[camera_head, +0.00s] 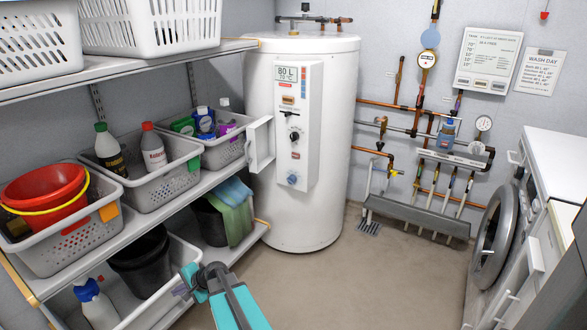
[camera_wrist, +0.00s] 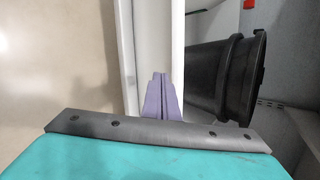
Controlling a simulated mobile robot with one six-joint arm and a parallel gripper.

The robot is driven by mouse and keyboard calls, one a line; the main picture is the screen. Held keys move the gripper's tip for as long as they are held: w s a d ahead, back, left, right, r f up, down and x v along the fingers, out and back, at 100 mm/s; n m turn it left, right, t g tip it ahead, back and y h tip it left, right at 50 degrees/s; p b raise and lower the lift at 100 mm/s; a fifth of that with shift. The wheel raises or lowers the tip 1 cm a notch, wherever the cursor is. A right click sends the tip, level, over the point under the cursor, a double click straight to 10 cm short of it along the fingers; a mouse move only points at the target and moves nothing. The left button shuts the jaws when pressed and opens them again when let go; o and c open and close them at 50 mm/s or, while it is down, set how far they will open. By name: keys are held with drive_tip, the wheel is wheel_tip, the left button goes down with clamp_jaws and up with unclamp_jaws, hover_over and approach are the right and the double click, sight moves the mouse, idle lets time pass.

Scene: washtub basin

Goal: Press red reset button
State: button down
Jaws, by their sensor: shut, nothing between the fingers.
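The white water heater (camera_head: 312,215) stands at the back, with a control panel (camera_head: 299,125) on its front. The panel has a display (camera_head: 288,74), a black knob (camera_head: 295,136) and a blue-grey dial (camera_head: 292,179). Small red marks show on the panel, but I cannot tell which, if any, is the red reset button. A white cover (camera_head: 261,143) hangs open at the panel's left. My gripper (camera_head: 184,288) is low at the left, by the bottom shelf and well below the panel. Its purple fingers (camera_wrist: 161,80) are together and empty in the wrist view.
A black bucket (camera_head: 140,262) stands in a white bin (camera_head: 160,306), close to my gripper; the bucket also shows in the wrist view (camera_wrist: 225,75). Shelves with crates fill the left. Pipes and a washing machine (camera_head: 505,215) are at the right. The middle floor (camera_head: 350,275) is clear.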

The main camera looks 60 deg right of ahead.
sight(296, 156)
drive_tip(key=d+r+m+t+h+b, duration=0.1)
drive_tip(key=d+r+m+h, duration=0.15)
drive_tip(key=d+r, duration=0.45)
drive_tip(key=w+d+r+m+t+h+b, duration=0.1)
drive_tip(key=d+r+m+t+h, duration=0.15)
drive_tip(key=d, duration=0.75)
drive_tip(key=d+r+m+t+h+b, duration=0.1)
drive_tip(key=d+r+m, duration=0.25)
drive_tip(key=d, duration=0.55)
drive_tip(key=s+d+r+m+h, duration=0.2)
drive_tip(key=s+d+r, duration=0.2)
drive_tip(key=d, duration=0.4)
drive_tip(key=s+d+r+m+h+b, duration=0.1)
drive_tip(key=s+d+r+m+h, duration=0.2)
drive_tip(key=d+r, duration=0.3)
drive_tip(key=s+d+r+m+g+h+b, duration=0.1)
drive_tip(key=s+d+r, duration=0.4)
drive_tip(key=d, duration=0.5)
drive_tip(key=shift+d+r+m+h, duration=0.15)
drive_tip(key=shift+r+m+h, duration=0.1)
drive_tip(key=shift+m+h, duration=0.75)
drive_tip(key=shift+d+n, duration=0.1)
drive_tip(key=shift+n, duration=0.15)
drive_tip(key=shift+w+d, duration=0.1)
drive_tip(key=shift+d, duration=4.2)
